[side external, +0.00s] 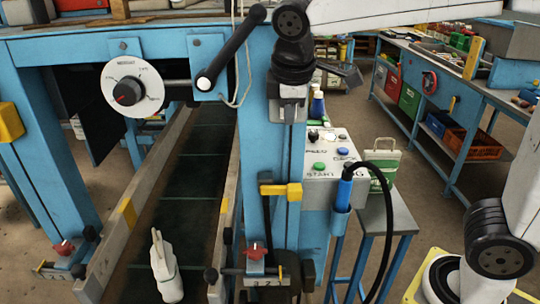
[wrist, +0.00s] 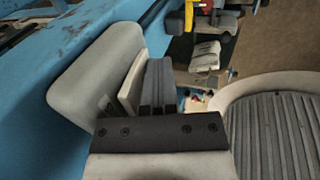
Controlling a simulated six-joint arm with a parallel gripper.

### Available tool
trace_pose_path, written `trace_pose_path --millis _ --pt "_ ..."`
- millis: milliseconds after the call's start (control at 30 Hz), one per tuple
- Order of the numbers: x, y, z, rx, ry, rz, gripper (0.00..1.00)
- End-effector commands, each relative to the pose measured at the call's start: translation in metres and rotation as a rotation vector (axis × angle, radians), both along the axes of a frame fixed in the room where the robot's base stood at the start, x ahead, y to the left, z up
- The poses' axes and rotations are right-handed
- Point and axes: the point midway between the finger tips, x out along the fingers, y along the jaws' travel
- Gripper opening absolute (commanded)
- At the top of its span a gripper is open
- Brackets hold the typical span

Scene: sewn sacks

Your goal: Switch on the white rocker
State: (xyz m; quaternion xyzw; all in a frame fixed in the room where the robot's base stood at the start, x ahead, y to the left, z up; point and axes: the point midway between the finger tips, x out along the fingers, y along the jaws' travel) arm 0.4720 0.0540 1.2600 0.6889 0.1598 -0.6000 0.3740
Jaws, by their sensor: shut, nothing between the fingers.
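A grey control box (side external: 335,185) stands right of the blue post, with black, blue and green controls on its sloped top. A small white piece (side external: 330,136) near the top's far edge looks like the white rocker; its on or off position is too small to tell. My gripper (side external: 290,117) hangs in front of the blue post, to the left of the box and a little higher in the picture, apart from the white piece. It is shut and empty. In the wrist view my gripper (wrist: 147,88) fills the middle, and the rocker cannot be made out.
The blue post (side external: 260,165) stands directly behind my gripper. A black cable (side external: 384,205) loops up beside the box from a blue holder (side external: 343,190). A white-and-green container (side external: 383,170) is right of the box. A dark conveyor (side external: 190,195) runs at left, below a dial (side external: 127,90).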

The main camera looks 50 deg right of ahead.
Motion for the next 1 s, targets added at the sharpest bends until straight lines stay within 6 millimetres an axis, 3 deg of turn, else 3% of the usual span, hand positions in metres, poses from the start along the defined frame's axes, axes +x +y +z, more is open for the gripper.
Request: trace_pose_path --millis 600,1000 --pt "0.001 0.000 0.017 -0.001 -0.004 0.001 0.00" --pt "-0.002 0.003 0.018 -0.002 -0.008 0.001 0.00"
